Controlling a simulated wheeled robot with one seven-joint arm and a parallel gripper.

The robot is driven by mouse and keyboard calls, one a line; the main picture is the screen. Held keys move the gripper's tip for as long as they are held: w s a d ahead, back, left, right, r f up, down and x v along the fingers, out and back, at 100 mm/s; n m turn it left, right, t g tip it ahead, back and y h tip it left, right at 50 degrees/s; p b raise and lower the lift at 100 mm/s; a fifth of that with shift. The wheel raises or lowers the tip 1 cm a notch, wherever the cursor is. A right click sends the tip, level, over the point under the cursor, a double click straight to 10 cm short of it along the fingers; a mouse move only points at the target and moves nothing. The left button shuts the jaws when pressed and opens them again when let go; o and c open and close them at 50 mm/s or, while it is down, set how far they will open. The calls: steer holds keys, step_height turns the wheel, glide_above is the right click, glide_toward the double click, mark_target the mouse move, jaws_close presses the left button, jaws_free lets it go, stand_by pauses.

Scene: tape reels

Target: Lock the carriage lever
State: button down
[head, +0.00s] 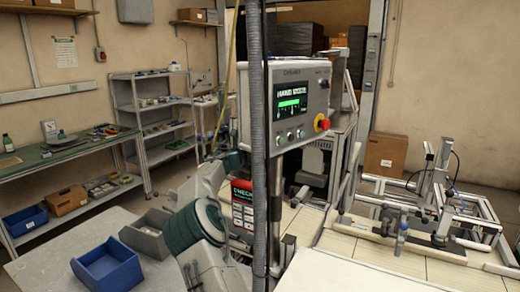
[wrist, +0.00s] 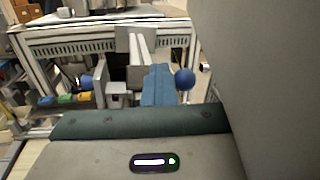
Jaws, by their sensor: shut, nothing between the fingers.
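In the wrist view, my gripper (wrist: 158,70) shows as a narrow blue pair of fingers beyond the green and grey hand body. The fingers are together with nothing visible between them. A blue ball knob (wrist: 184,78), possibly the end of the carriage lever, appears just right of the fingers; I cannot tell whether they touch. A second blue knob (wrist: 87,81) is further left by a metal upright. In the head view, a metal frame with uprights (head: 440,190), possibly the carriage, stands at the right. My gripper cannot be made out there. The lever's lock position is unclear.
A control panel (head: 290,103) with a red stop button stands at the centre of the head view, behind a dark vertical hose. A blue bin (head: 108,268) and a grey bin (head: 150,232) sit on the left table. A cardboard box (head: 386,154) stands behind the frame.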

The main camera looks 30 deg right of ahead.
steer(key=c, duration=2.1)
jaws_free()
steer(key=shift+c, duration=0.2)
steer(key=o, duration=1)
steer(key=shift+w+f, duration=0.2)
steer(key=shift+w, duration=0.05)
steer(key=shift+c, duration=0.2)
steer(key=shift+s+d+r, duration=0.1)
steer(key=shift+s+d, duration=0.1)
steer(key=r+b+v, duration=0.1)
steer(key=b+v, duration=0.4)
steer(key=v, duration=1.1)
steer(key=shift+a+r, duration=0.2)
steer(key=shift+r, duration=0.2)
steer(key=shift+s, duration=0.1)
